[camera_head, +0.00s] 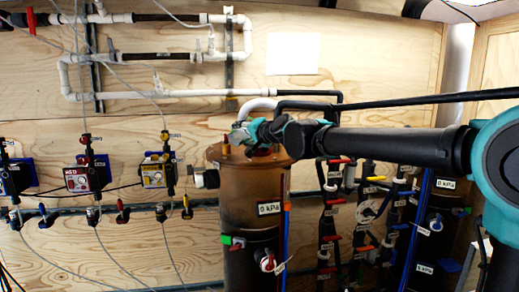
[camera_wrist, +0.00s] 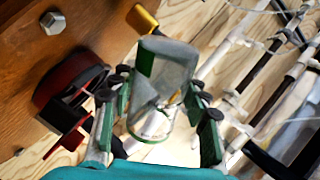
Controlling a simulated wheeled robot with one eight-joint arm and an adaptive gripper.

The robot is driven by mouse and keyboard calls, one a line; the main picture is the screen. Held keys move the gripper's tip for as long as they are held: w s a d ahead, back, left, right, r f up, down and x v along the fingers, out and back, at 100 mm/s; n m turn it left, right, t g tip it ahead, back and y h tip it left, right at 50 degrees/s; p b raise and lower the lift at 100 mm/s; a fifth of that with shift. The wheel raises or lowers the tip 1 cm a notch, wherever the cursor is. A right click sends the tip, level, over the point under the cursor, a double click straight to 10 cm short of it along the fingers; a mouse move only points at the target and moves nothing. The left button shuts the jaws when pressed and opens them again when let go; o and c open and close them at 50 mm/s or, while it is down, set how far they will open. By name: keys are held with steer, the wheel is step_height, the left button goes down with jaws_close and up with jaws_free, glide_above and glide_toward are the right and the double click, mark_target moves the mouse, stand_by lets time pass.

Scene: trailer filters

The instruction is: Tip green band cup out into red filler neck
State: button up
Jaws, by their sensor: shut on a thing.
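The green band cup (camera_wrist: 172,68) is clear grey with green edging and sits between my gripper's fingers in the wrist view. My gripper (camera_wrist: 157,112) is shut on it. In the head view my gripper (camera_head: 245,137) is just above the top of the brown tank, and the cup is too small there to make out clearly. The red filler neck (camera_wrist: 68,82), a dark red ring with a black inside, stands on the brown tank top left of the cup in the wrist view. The cup and neck appear apart. I cannot tell the cup's tilt or contents.
The brown tank (camera_head: 240,215) carries a 0 kPa label. A yellow-orange fitting (camera_wrist: 142,20) and a bolt (camera_wrist: 52,22) stand on its top. White pipes (camera_head: 150,94) run along the wooden wall behind. Valves and hoses (camera_head: 365,210) crowd the right side.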

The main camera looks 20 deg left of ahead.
steer(key=shift+f+m+p, duration=0.4)
steer(key=shift+m+p, duration=0.1)
steer(key=shift+m, duration=0.4)
stand_by(1.2)
steer(key=shift+w+d+r+m+g, duration=0.25)
steer(key=shift+w+r+m+g, duration=0.25)
steer(key=shift+m, duration=0.2)
stand_by(1.0)
steer(key=shift+w+d+f+m+y+p, duration=0.15)
steer(key=shift+f+m+y+p, duration=0.2)
steer(key=shift+m, duration=0.35)
stand_by(0.9)
steer(key=shift+w+d+r+m+g, duration=0.1)
steer(key=shift+w+r+m+g, duration=0.2)
steer(key=shift+r+m, duration=0.25)
steer(key=shift+w+d+r+m+g, duration=0.15)
steer(key=shift+r+m+g, duration=0.2)
steer(key=shift+m, duration=0.4)
stand_by(1.3)
